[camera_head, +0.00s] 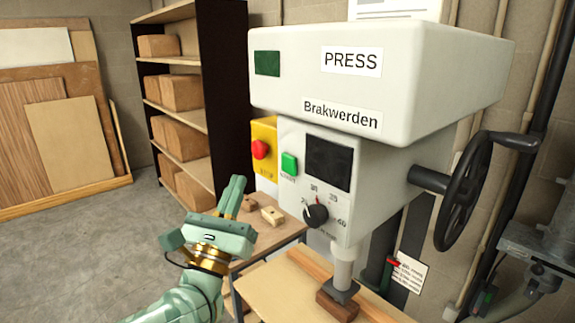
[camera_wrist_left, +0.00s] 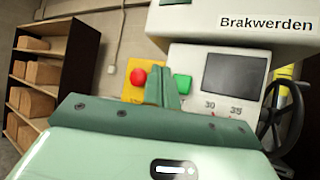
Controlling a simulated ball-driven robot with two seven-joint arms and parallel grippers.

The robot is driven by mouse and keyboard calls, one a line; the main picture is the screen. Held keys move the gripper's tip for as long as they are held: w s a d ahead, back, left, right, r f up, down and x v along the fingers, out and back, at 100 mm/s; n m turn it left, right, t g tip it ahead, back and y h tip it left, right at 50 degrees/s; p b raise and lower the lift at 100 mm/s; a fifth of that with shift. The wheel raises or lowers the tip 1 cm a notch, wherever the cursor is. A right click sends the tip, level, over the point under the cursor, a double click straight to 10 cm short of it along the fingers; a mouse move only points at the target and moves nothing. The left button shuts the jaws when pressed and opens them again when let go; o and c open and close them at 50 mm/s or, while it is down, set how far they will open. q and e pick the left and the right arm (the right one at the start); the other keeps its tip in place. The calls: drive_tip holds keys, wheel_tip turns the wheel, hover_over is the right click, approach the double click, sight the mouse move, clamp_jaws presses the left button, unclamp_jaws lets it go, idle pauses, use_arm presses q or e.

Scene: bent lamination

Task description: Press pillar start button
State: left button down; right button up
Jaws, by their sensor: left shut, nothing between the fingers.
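The press has a white-grey head labelled PRESS (camera_head: 385,75). Its control box carries a square green start button (camera_head: 289,164), with a dark screen (camera_head: 328,163) and a black dial (camera_head: 316,214) beside it. A red stop button (camera_head: 260,149) sits on a yellow plate to the left. My left gripper (camera_head: 236,187) is shut and empty, pointing up, lower left of the green button and apart from it in the head view. In the left wrist view the shut fingers (camera_wrist_left: 169,88) stand between the red button (camera_wrist_left: 138,77) and the green button (camera_wrist_left: 182,84), partly covering the yellow plate. My right gripper is not in view.
A handwheel (camera_head: 463,191) sticks out at the press's right. A wooden table (camera_head: 262,285) lies below the press head, with a small side table (camera_head: 285,234) behind my gripper. A shelf with boxes (camera_head: 183,92) stands at the back left. The floor at left is clear.

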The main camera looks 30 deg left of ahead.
use_arm(q)
approach(283, 157)
wheel_tip(283, 157, up, 3)
drive_tip(key=w+a, duration=0.2)
drive_tip(key=w, duration=0.1)
drive_tip(key=shift+w+d+r, duration=0.15)
drive_tip(key=shift+w+d, duration=0.1)
drive_tip(key=shift+d, duration=0.1)
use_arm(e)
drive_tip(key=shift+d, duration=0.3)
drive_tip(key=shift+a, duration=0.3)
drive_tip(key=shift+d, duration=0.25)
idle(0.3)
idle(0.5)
use_arm(q)
drive_tip(key=shift+w+d, duration=0.2)
drive_tip(key=shift+w, duration=0.15)
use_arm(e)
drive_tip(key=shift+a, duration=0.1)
use_arm(q)
drive_tip(key=shift+w+d, duration=0.15)
drive_tip(key=shift+w, duration=0.3)
idle(0.6)
drive_tip(key=shift+s, duration=0.2)
drive_tip(key=shift+s+a, duration=0.35)
drive_tip(key=shift+s, duration=0.3)
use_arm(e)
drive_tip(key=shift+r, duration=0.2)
